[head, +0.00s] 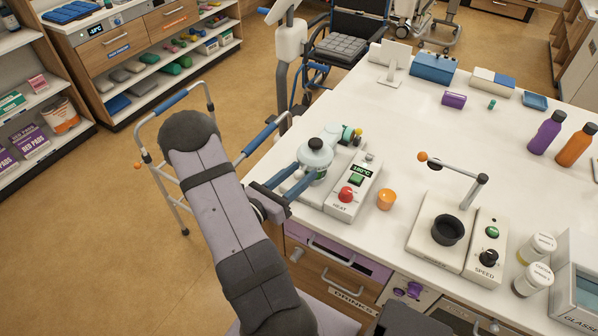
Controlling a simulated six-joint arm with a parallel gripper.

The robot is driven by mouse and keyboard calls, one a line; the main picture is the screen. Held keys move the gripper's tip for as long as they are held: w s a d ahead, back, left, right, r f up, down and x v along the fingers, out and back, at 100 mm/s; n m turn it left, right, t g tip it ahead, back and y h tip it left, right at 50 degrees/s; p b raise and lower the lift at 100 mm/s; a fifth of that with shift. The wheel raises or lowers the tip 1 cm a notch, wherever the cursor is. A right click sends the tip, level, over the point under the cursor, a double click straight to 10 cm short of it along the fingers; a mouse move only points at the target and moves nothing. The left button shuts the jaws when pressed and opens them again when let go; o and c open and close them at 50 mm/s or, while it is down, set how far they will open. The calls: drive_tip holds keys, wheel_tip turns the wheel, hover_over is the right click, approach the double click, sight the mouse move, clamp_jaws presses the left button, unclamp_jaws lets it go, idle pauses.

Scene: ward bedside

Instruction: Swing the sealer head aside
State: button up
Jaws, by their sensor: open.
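The heat sealer is a white unit with a control box (352,190) reading "180°C", with a green button, a red knob and the label "HEAT". On its left part is a rounded pale head (315,154) with a black top.
Further right is a "SPEED" unit (436,236) with a black cup and a raised bar. Jars and bottles stand at the right. A walker (168,150) is beside the table. The tabletop centre (420,135) is clear.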

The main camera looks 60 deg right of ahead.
drive_tip(key=shift+d, duration=0.1)
clamp_jaws()
drive_tip(key=shift+w, duration=0.1)
